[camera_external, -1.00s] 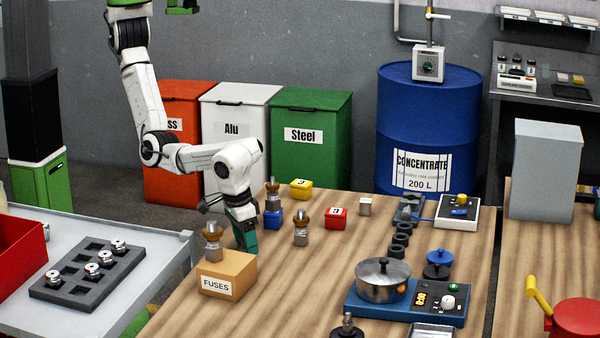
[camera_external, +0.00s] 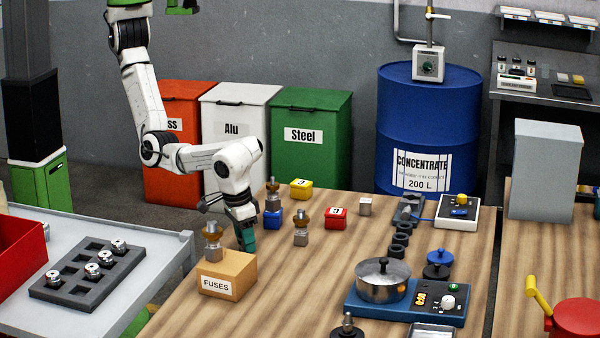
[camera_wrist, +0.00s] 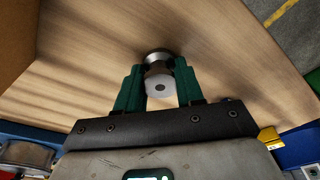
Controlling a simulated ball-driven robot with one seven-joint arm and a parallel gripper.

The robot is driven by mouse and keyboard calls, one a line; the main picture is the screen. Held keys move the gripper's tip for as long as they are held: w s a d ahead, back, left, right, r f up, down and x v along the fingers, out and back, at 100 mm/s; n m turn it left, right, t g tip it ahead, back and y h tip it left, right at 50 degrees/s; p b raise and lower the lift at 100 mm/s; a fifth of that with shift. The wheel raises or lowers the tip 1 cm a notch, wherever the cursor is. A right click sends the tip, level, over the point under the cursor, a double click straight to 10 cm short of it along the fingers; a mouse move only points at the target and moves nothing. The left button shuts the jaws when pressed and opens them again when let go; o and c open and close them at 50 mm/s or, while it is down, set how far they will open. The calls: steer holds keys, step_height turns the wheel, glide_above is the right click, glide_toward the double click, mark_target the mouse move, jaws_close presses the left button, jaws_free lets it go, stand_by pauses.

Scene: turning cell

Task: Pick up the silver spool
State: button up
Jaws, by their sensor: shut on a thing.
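The silver spool (camera_wrist: 158,88) stands between the two green fingers of my gripper (camera_wrist: 160,76) in the wrist view. Its pale round end with a dark centre hole faces the camera, and a wider metal flange shows beyond it. The fingers are shut on it. In the external view my gripper (camera_external: 247,247) points down at the left edge of the wooden table (camera_external: 290,270), behind the FUSES box. The spool is hidden there by the fingers.
A blue block (camera_external: 273,218) and red block (camera_external: 336,219) stand behind.

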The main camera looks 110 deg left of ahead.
steer(key=shift+r, duration=0.55)
steer(key=s+a+r+p, duration=0.5)
steer(key=s+r+p, duration=0.1)
steer(key=s+r, duration=0.5)
steer(key=shift+s+r, duration=0.4)
steer(key=shift+s, duration=0.6)
